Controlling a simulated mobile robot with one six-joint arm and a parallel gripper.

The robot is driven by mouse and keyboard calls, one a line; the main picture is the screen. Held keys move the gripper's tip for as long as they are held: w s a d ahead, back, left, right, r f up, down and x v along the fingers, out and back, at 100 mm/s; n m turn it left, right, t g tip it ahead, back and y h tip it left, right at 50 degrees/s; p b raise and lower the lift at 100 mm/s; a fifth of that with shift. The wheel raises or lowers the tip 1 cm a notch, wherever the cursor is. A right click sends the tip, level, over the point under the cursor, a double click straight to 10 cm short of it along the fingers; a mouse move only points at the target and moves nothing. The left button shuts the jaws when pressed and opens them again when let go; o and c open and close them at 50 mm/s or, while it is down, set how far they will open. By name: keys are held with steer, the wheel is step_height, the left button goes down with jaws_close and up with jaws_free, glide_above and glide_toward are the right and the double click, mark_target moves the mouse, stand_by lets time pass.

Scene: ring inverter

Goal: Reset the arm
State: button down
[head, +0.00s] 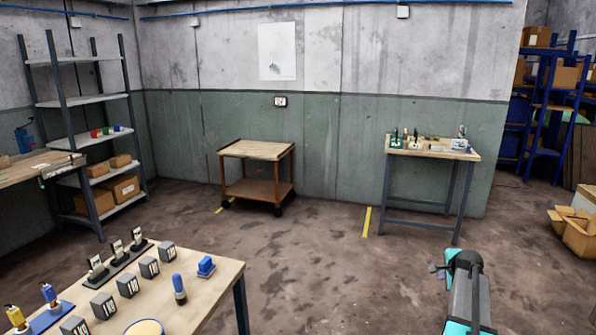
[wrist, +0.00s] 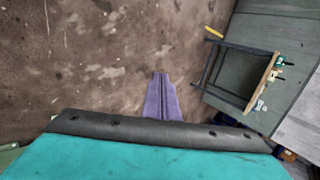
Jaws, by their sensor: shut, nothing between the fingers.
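My arm shows at the lower right of the head view, a grey and teal link held over open floor. My gripper is not clear in the head view. In the wrist view my gripper (wrist: 161,76) shows as purple fingers pressed together, pointing away over the brown floor. The fingers are shut with nothing between them. They touch no object and are well apart from the tables.
A workbench (head: 215,292) with grey blocks and a blue-handled tool stands at lower left. A wooden cart (head: 257,150) and a small table (head: 432,152) stand along the back wall. A shelf rack (head: 85,104) is at left. Cardboard boxes (head: 580,235) lie at right. The middle floor is clear.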

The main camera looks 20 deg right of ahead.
steer(key=s+a+f+n+g+y, duration=0.1)
steer(key=a+f+n+g+y, duration=0.15)
steer(key=a+f, duration=0.95)
steer(key=s+a+f+n+g+y, duration=0.1)
steer(key=s+a+f+n, duration=0.15)
steer(key=a+f, duration=0.85)
steer(key=a+f+n+g+y, duration=0.1)
steer(key=a+f+n, duration=0.35)
steer(key=a, duration=1.35)
steer(key=s+a+f+n+g, duration=0.2)
steer(key=s+a+f, duration=0.4)
steer(key=s+a, duration=0.15)
steer(key=s+a+f+n+g, duration=0.2)
steer(key=s+a+f, duration=0.3)
steer(key=s+a, duration=0.3)
steer(key=s+n+g, duration=0.4)
steer(key=s+n, duration=0.6)
steer(key=s, duration=0.9)
steer(key=shift+s+d+h, duration=0.3)
steer(key=shift+h, duration=0.15)
steer(key=shift+d+g, duration=0.15)
steer(key=shift+g, duration=0.1)
